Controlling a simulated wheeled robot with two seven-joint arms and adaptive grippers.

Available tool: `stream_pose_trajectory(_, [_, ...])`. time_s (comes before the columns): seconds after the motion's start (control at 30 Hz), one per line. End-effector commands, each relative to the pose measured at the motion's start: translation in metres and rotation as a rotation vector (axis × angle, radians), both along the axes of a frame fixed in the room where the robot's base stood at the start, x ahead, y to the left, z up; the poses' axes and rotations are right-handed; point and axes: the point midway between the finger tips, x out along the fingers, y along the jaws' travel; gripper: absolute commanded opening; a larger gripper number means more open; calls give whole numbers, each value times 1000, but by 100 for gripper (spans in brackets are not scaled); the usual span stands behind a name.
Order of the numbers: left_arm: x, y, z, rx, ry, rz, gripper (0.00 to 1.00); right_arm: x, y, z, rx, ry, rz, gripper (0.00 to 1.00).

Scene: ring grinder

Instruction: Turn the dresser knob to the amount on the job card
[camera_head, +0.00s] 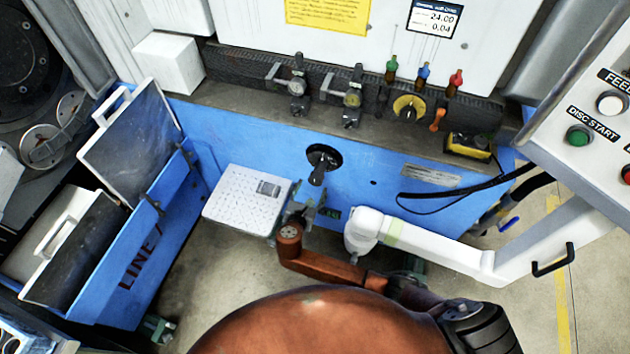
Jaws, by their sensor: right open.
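The job card (435,18) hangs on the white panel at the top right and shows 24.00 and 0.04. A black knob or handle (317,175) sticks out of a round black fitting on the blue machine front. A yellow dial with a dark centre (409,107) sits on the dark rail above it. No readable label shows which is the dresser knob. My left gripper is out of view.
A white perforated plate (246,200) juts out left of my right gripper. A white jointed arm (430,243) carries the control panel (590,130) on the right.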

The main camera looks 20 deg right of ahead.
Motion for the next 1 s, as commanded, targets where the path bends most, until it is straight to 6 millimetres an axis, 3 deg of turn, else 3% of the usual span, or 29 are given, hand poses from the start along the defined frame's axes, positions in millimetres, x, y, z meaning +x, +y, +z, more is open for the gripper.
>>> stream_pose_trajectory(0.43, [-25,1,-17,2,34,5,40,49,-31,-27,3,3,-2,58])
stream_pose_trajectory(0.8, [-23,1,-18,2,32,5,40,54,-34,-28,5,3,-3,58])
stream_pose_trajectory(1.0, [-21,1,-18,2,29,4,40,54,-33,-28,6,4,-3,44])
